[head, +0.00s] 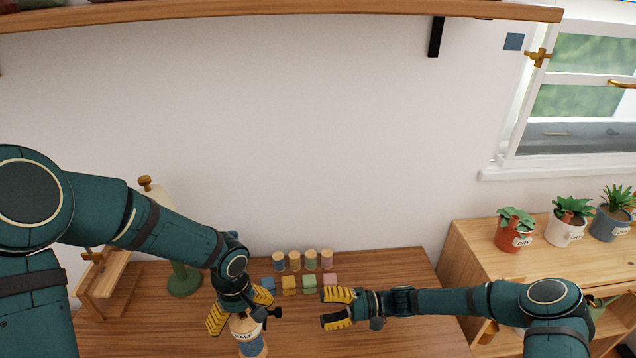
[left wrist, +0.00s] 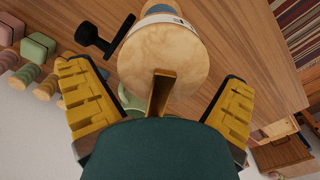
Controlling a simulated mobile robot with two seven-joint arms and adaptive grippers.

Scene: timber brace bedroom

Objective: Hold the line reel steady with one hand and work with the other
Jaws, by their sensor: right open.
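The line reel (head: 252,346) stands upright on the wooden table at the bottom of the head view. It has a pale wooden top, a label band, a blue part below and a black handle at its side. In the left wrist view the reel (left wrist: 165,55) shows its round top end. My left gripper (head: 240,312) is open above the reel, its yellow fingers spread to either side with gaps to the reel. The reel's lower part is cut off by the frame. My right gripper (head: 325,307) is open and empty, to the right of the reel, its fingers pointing left.
Several small spools (head: 295,261) and coloured blocks (head: 289,284) stand at the table's back. A green stand (head: 184,280) and a wooden rack (head: 100,290) are at the left. Potted plants (head: 515,230) stand on a cabinet at the right. The table (head: 400,268) is bare at back right.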

